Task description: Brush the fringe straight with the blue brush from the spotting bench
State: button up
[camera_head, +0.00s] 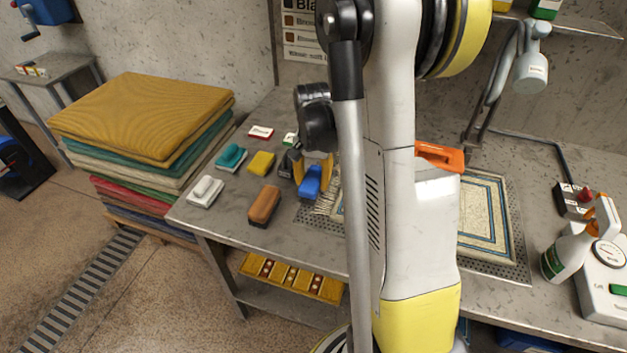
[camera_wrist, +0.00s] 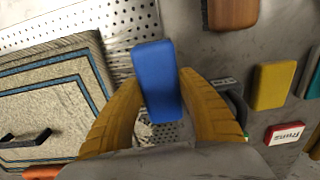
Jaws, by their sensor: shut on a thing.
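My gripper (camera_head: 313,172) is shut on the blue brush (camera_head: 310,183), at the left end of the perforated plate on the bench. In the wrist view the blue brush (camera_wrist: 156,72) sits between my two yellow fingers (camera_wrist: 161,82). Its underside is hidden, so I cannot tell whether it touches the surface. The rug (camera_head: 484,212), cream with blue border lines, lies on the plate, its middle hidden behind my arm. It also shows in the wrist view (camera_wrist: 50,112). Pale fringe strands (camera_head: 326,202) show at its left end, just right of the brush.
Left of the brush on the bench (camera_head: 225,222) lie a brown block (camera_head: 264,205), a yellow block (camera_head: 261,163), a teal brush (camera_head: 230,157) and a white brush (camera_head: 205,191). An orange tool (camera_head: 441,155) is behind my arm. A spray bottle (camera_head: 566,252) stands at right.

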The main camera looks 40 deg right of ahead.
jog(key=shift+w+a+r+p, duration=0.1)
jog(key=shift+w+r+p, duration=0.05)
jog(key=shift+w+p, duration=0.15)
jog(key=r, duration=0.1)
jog(key=r+p, duration=0.1)
jog(key=r, duration=0.1)
jog(key=shift+s+r, duration=0.1)
jog(key=shift+s, duration=0.25)
jog(key=shift+w+r+p, duration=0.15)
jog(key=shift+r+p, duration=1.65)
jog(key=shift+r, duration=0.6)
